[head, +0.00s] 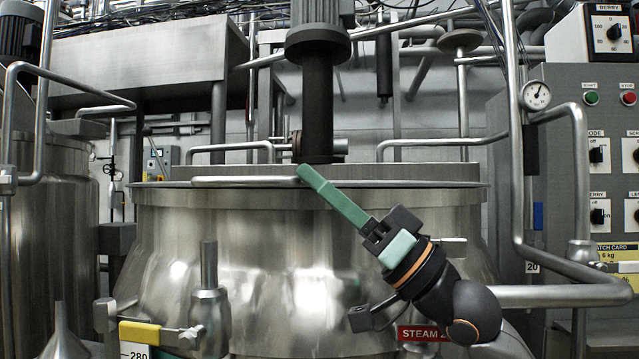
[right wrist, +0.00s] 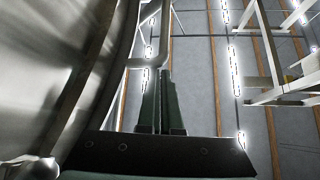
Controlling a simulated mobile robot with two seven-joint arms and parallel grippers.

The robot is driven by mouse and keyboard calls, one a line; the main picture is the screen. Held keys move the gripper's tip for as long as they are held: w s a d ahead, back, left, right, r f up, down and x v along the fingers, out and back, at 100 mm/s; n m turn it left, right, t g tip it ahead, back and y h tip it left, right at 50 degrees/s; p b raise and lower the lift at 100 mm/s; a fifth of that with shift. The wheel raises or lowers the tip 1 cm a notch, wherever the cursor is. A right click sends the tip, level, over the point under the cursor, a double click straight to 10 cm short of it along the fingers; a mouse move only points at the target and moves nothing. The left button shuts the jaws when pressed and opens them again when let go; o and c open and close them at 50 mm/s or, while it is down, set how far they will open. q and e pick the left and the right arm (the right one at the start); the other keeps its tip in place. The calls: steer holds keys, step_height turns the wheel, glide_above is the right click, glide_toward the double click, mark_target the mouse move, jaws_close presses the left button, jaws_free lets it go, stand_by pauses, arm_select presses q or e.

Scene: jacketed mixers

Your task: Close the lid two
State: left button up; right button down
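The mixer in the middle (head: 250,255) is a wide steel vessel with a red plate reading STEAM and a partly hidden number. A flat steel band (head: 400,172), seemingly its lid, lies along the top, seen edge-on; I cannot tell how far it is closed. A thin bar (head: 240,182) runs along its front. My right gripper (head: 305,173) reaches up from the lower right, its green fingertips at the bar's right end. In the right wrist view the fingers (right wrist: 160,80) are close together, tips near a bent steel bar (right wrist: 147,62); no grip shows. My left gripper is out of view.
A dark motor column (head: 318,100) rises behind the vessel's top. A control cabinet (head: 610,150) with knobs and a pressure gauge (head: 536,95) on pipework stand at the right. Another steel vessel (head: 50,240) stands at the left. A valve stem (head: 209,290) stands in front.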

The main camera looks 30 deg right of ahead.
steer(key=shift+w+a+f, duration=0.25)
steer(key=shift+f, duration=0.35)
steer(key=shift+f+h, duration=0.15)
steer(key=shift+h, duration=0.15)
arm_select(q)
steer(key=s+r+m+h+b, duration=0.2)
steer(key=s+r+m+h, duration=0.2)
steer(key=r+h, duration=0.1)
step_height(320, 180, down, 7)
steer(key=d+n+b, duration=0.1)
steer(key=b, duration=0.5)
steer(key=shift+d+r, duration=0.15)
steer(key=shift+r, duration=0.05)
arm_select(e)
steer(key=r+v, duration=0.1)
steer(key=v, duration=1.1)
steer(key=shift+s+d, duration=0.25)
steer(key=shift+d, duration=0.1)
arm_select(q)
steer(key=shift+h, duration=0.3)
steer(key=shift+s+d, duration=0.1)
